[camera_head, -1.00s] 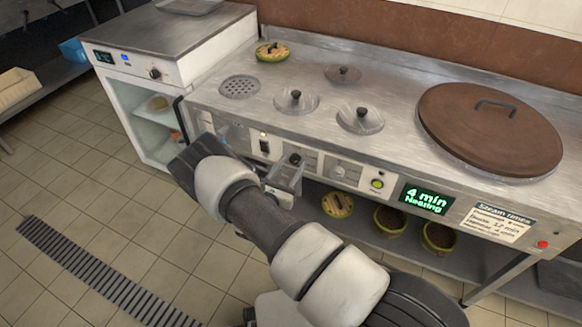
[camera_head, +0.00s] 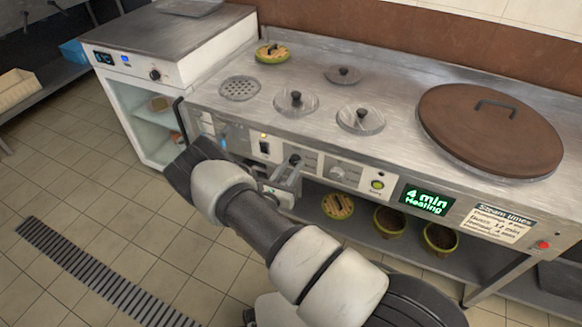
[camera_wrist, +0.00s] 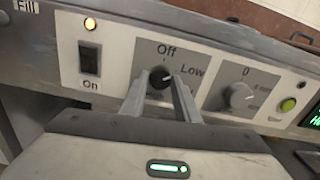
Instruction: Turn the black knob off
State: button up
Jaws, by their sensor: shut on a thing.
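The black knob (camera_wrist: 160,78) sits on the control panel between an "Off" mark above it and a "Low" mark to its upper right in the wrist view. My gripper (camera_wrist: 162,90) has its two fingers on either side of the knob, shut on it. Its pointer direction is hard to make out. In the head view the knob (camera_head: 294,159) shows as a small dark spot at the tips of my gripper (camera_head: 291,170). An amber lamp (camera_wrist: 90,23) is lit above the black "On" switch (camera_wrist: 89,58).
A grey dial (camera_wrist: 238,96) and a lit green button (camera_wrist: 288,105) are to the right on the panel. The green display (camera_head: 426,199) reads "4 min Heating". Lidded pots (camera_head: 360,119) and a large brown lid (camera_head: 490,130) are on the counter. Bowls (camera_head: 390,219) stand on the shelf below.

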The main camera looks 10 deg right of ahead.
jog(key=n, duration=0.6)
jog(key=shift+b, duration=0.3)
jog(key=n, duration=0.4)
jog(key=shift+s+n, duration=0.1)
jog(key=shift+n, duration=0.3)
jog(key=o, duration=1)
jog(key=shift+o, duration=0.2)
jog(key=p+v, duration=0.2)
jog(key=v, duration=1.5)
jog(key=shift+s+p, duration=0.15)
jog(key=shift+p, duration=0.15)
jog(key=shift+r, duration=0.1)
